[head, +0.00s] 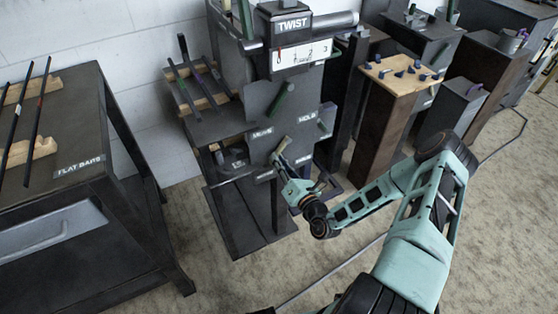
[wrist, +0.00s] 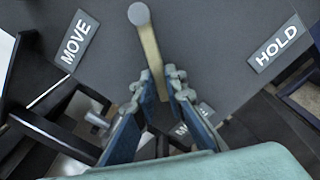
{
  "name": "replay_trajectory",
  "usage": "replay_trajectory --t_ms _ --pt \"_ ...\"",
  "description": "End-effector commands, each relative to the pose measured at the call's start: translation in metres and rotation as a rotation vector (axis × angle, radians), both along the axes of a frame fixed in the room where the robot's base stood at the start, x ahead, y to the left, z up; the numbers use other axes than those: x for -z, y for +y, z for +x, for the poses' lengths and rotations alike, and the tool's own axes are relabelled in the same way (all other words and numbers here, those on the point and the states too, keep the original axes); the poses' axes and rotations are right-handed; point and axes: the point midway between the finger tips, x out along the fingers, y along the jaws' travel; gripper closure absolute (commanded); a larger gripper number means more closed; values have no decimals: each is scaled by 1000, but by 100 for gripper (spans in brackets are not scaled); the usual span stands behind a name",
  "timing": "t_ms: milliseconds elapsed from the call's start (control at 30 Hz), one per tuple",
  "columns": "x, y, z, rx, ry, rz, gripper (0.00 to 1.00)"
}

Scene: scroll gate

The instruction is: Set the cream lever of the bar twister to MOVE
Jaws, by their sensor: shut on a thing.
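The bar twister (head: 255,90) is a dark grey machine with a TWIST sign on top. Its cream lever (wrist: 150,50) runs from a round pivot at the top of the wrist view down between my fingers. In the head view the lever (head: 282,146) is small and partly hidden by my gripper (head: 279,160). The MOVE label (wrist: 75,40) is on the left of the lever and the HOLD label (wrist: 276,44) on the right. The lever points downward between them, at neither label.
A third label (wrist: 185,128) is partly hidden behind my fingers. Green-ended levers (head: 284,98) stick out above on the machine. The FLAT BARS table (head: 85,110) stands at left, a wooden-topped stand (head: 398,82) at right. Open floor lies in front.

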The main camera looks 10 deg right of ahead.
Motion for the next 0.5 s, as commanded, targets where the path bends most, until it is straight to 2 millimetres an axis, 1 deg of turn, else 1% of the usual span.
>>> replay_trajectory --t_ms 133,167,300,500 --pt "1 1 -2 -3 6 4 100" --pt "1 2 -2 -3 6 4 87" --pt "1 1 -1 -3 3 3 71" --pt "0 1 -1 -1 1 2 71"
